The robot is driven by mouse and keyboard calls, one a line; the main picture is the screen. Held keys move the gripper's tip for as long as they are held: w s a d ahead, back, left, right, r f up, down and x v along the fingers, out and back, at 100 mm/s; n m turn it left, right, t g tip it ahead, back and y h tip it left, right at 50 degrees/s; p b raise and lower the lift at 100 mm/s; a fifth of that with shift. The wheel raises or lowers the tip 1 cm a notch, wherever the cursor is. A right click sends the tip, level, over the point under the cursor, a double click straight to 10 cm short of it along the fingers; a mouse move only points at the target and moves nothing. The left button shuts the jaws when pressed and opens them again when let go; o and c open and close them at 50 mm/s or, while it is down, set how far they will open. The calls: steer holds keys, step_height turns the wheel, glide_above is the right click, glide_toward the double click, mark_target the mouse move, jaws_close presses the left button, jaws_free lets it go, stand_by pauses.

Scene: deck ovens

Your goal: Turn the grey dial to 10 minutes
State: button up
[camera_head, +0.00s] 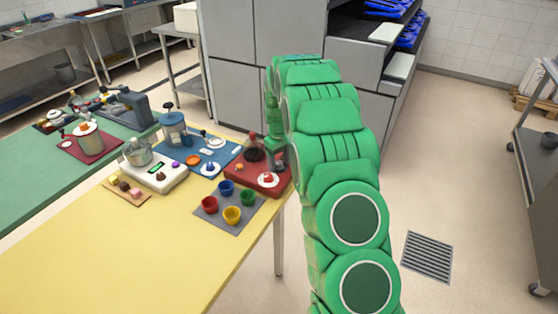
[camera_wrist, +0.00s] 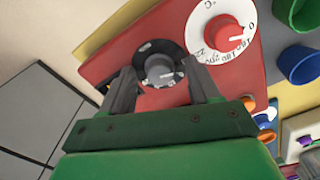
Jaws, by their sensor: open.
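The grey dial (camera_wrist: 158,70) sits on a dark round plate on a red board (camera_wrist: 125,42). In the wrist view it lies between the two fingertips of my gripper (camera_wrist: 160,73), which is open with one finger on each side. I cannot tell whether the fingers touch it. Its pointer setting and scale marks are too small to read. In the head view, my gripper (camera_head: 278,154) is over the right side of the red board (camera_head: 240,180), and my arm hides part of that area.
A red dial (camera_wrist: 222,36) on a white numbered plate is close beside the grey dial on the same board. Coloured cups (camera_head: 232,214) stand on a grey mat in front. A white scale (camera_head: 168,180) and blue mat (camera_head: 222,157) are to the left. Open floor lies right of the table.

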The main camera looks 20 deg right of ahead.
steer(key=shift+c, duration=0.2)
steer(key=c, duration=1)
steer(key=m, duration=0.6)
steer(key=shift+w+m, duration=0.1)
steer(key=shift+m, duration=0.2)
steer(key=m, duration=0.4)
steer(key=shift+m, duration=1.7)
steer(key=shift+r, duration=0.1)
